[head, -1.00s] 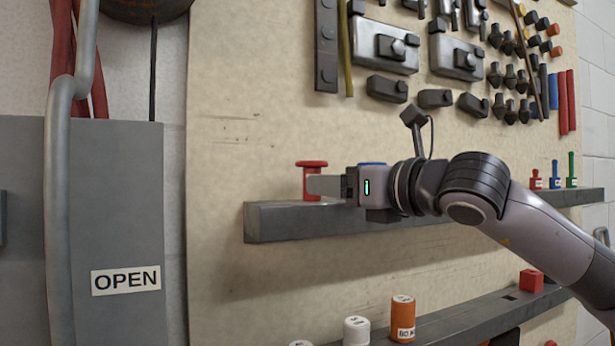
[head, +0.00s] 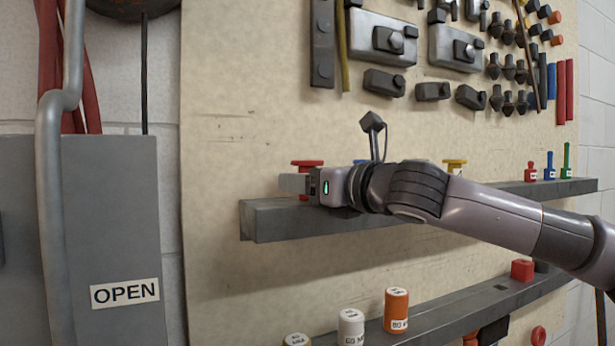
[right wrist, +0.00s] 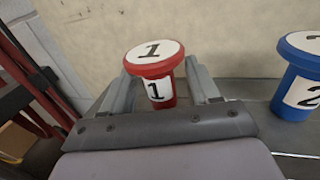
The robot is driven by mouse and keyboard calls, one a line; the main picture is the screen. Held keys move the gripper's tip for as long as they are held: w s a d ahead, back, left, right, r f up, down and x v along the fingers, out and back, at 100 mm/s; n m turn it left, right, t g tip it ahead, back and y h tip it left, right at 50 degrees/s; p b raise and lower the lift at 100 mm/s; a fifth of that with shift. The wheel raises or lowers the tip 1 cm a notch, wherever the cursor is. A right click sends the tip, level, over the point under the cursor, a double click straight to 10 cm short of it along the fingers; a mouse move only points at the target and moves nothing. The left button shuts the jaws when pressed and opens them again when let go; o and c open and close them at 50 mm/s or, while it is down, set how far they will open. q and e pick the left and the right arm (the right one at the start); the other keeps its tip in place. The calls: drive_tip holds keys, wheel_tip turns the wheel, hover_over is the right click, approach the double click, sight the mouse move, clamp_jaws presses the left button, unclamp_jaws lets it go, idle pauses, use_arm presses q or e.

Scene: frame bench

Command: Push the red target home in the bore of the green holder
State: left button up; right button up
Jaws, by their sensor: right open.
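A red flanged piece (head: 307,162) stands upright on the upper grey shelf, partly hidden behind my right gripper in the head view. In the right wrist view the red piece (right wrist: 155,66) shows a white top and a side label, both marked 1. My right gripper (head: 292,184) is open, with its fingers reaching left past the piece. In the wrist view the right gripper's fingers (right wrist: 160,88) lie on either side of it, with gaps visible. I cannot make out a green holder with a bore; a small green peg (head: 566,162) stands at the shelf's right end. My left gripper is not in view.
A blue piece marked 2 (right wrist: 300,75) stands right of the red one. A yellow piece (head: 455,164) is farther right on the upper shelf (head: 265,222). A lower shelf (head: 465,312) holds white and orange cylinders and a red block. The board rises close behind.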

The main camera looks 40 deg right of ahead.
drive_tip(key=c, duration=1.1)
drive_tip(key=shift+o, duration=0.2)
drive_tip(key=shift+r, duration=0.1)
